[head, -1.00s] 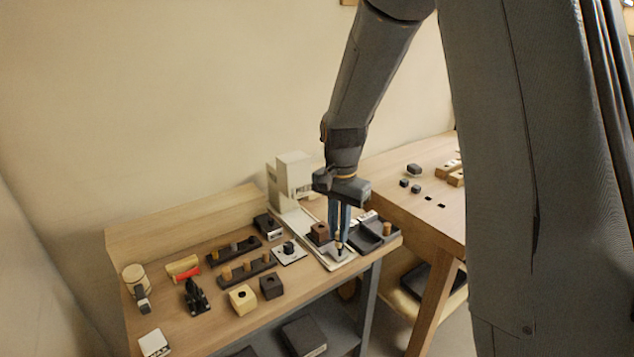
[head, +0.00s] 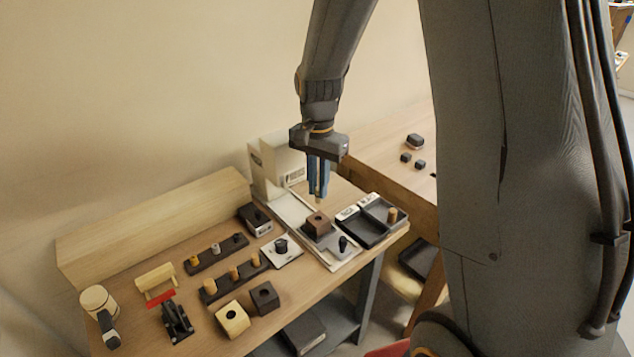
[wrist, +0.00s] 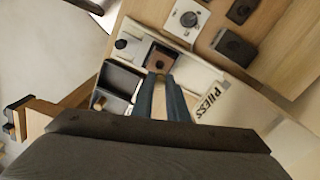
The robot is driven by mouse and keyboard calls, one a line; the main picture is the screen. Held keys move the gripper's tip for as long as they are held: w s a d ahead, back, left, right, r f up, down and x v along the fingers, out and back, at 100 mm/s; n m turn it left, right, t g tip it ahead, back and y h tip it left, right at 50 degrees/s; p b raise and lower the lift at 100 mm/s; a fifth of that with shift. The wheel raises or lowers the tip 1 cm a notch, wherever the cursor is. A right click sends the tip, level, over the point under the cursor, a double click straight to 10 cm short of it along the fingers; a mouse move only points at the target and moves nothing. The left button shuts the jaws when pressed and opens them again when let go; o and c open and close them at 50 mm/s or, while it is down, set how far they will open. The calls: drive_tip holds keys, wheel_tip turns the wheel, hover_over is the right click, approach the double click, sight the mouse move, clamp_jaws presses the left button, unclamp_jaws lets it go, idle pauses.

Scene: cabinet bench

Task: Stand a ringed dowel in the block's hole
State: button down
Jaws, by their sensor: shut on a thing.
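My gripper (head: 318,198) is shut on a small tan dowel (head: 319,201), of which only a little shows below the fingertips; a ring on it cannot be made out. It hangs above the brown block (head: 317,218), which sits on the press's pale base with a dark hole in its top. In the wrist view my fingers (wrist: 161,80) point at the same block (wrist: 165,55), and the hole lies just beyond the tips. The dowel looks apart from the block.
The white press (head: 272,168) stands behind the block. Dark two-part trays (head: 362,232) lie to the right, one holding a dowel (head: 392,215). Dowel racks (head: 236,275), a pale holed block (head: 232,319) and a dark one (head: 264,298) are left. A black knob (head: 343,243) stands in front.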

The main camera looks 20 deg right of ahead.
sight(318, 200)
drive_tip(key=shift+f+b, duration=1.4)
drive_tip(key=shift+f, duration=1.05)
drive_tip(key=shift+s+p, duration=0.1)
drive_tip(key=shift+p, duration=0.45)
drive_tip(key=shift+f, duration=1.05)
idle(1.0)
drive_tip(key=c, duration=1.6)
unclamp_jaws()
drive_tip(key=shift+o, duration=0.4)
drive_tip(key=shift+r, duration=0.1)
drive_tip(key=shift+r+p, duration=2.85)
drive_tip(key=shift+r, duration=0.6)
